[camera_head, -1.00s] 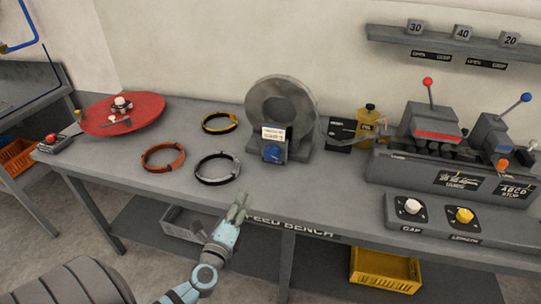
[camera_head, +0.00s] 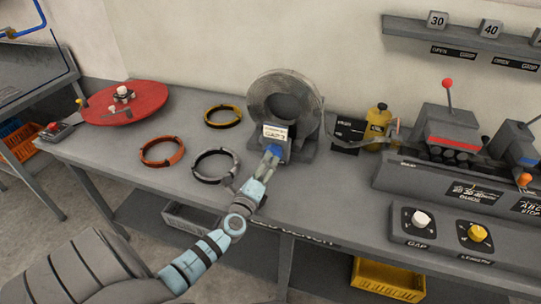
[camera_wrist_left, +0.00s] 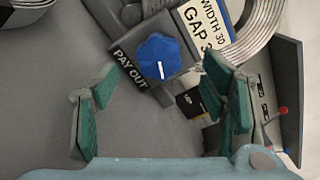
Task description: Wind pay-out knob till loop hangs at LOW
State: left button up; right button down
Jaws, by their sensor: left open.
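The blue pay-out knob (camera_head: 276,152) sits on the grey foot of the coil stand, below a white card. In the left wrist view the knob (camera_wrist_left: 158,57) is lobed, with a white mark, beside the words PAY OUT. My left gripper (camera_head: 268,164) is right in front of it, open, and partly covers it. In the wrist view its fingers (camera_wrist_left: 160,90) are spread either side of the knob's line, with a gap to it. A coil (camera_head: 317,105) stands above the knob. A black marked board (camera_head: 348,130) is to its right; the loop's height is too small to read.
Loose rings, orange (camera_head: 161,151), silver (camera_head: 201,177) and yellow (camera_head: 223,115), lie left of the stand. A red turntable (camera_head: 150,98) is farther left.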

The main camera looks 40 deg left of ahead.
aim_at(277, 150)
pick_arm(q)
jog(key=x, duration=0.3)
jog(key=b+x, duration=0.1)
jog(key=x, duration=0.1)
jog(key=shift+w+f, duration=0.3)
jog(key=shift+w+a+r, duration=0.15)
jog(key=shift+w, duration=0.1)
jog(key=c, duration=1.1)
